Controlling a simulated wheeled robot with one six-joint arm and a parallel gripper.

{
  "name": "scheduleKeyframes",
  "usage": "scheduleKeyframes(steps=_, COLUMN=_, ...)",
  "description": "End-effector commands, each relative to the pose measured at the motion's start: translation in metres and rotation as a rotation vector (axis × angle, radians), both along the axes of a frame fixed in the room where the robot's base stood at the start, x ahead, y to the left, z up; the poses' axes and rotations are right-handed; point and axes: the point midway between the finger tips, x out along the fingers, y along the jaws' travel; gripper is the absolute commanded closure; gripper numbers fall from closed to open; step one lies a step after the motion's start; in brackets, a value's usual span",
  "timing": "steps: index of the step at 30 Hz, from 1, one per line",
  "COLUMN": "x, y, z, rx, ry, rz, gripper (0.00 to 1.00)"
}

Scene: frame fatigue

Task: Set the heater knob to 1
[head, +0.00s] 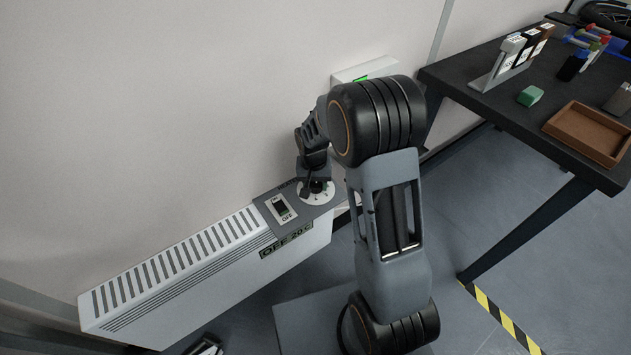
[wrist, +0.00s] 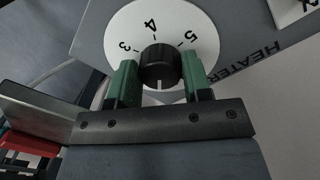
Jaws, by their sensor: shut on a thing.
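The heater knob (wrist: 158,66) is black and round, on a white dial (wrist: 118,28) with 3, 4 and 5 visible in the wrist view. A white line on the knob points toward the bottom of that view, away from the 4. The dial numbers on that side are hidden by my gripper. My gripper (wrist: 159,79) has its green-padded fingers on either side of the knob, shut on it. In the head view the dial (head: 322,197) sits at the right end of the white heater (head: 205,262), with my gripper over it.
A switch (head: 281,208) marked OFF is left of the dial. The heater's display (head: 287,240) reads OFF 20 C. A dark table (head: 480,95) with a brown tray (head: 588,133) and a green block (head: 530,96) stands at right. A white box with a green light (head: 364,71) is on the wall.

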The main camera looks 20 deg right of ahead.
Motion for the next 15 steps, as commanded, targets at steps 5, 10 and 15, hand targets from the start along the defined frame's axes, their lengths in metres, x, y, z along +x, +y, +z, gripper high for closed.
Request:
scheduleKeyframes(steps=5, x=0.0009, y=-0.0001, z=0.0008, rx=0.000, ry=-0.002, rz=-0.058, gripper=0.79)
scheduleKeyframes(steps=10, x=0.0011, y=0.0000, z=0.0005, rx=0.000, ry=-0.003, rz=-0.086, gripper=0.79)
scheduleKeyframes(steps=15, x=0.0010, y=-0.0001, z=0.0004, rx=0.000, ry=-0.003, rz=-0.094, gripper=0.79)
